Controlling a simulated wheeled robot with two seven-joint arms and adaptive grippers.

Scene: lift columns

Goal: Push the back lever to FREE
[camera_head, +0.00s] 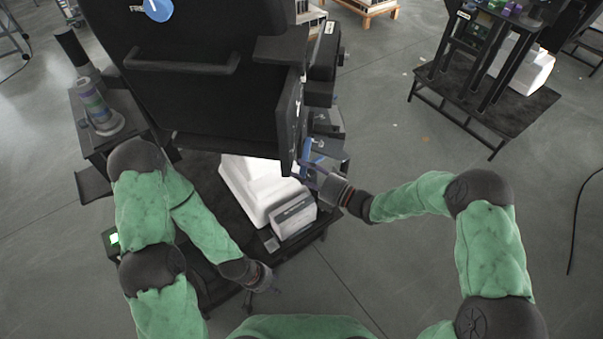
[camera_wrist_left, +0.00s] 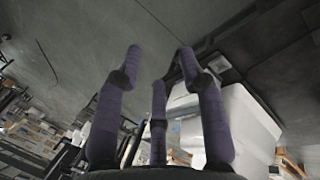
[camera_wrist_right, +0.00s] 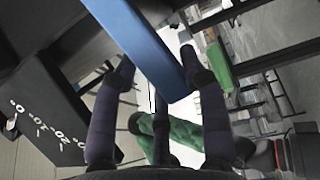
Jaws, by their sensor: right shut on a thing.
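A tall black machine (camera_head: 205,95) fills the upper left of the head view. A blue lever (camera_head: 305,152) shows at its right side; in the right wrist view it is a long blue bar (camera_wrist_right: 138,42). My right gripper (camera_head: 314,172) is at this lever and shut on it, with fingers on either side of the bar in the right wrist view (camera_wrist_right: 160,68). My left gripper (camera_head: 274,288) hangs low in front of the machine's base, open and empty; its spread fingers show in the left wrist view (camera_wrist_left: 160,62).
A white stepped block (camera_head: 245,185) and a grey box (camera_head: 293,214) sit on the dark base below the machine. A blue round dial (camera_head: 158,9) is on its top. A striped cylinder (camera_head: 98,108) stands left. Another black table (camera_head: 490,105) stands at upper right, with open floor between.

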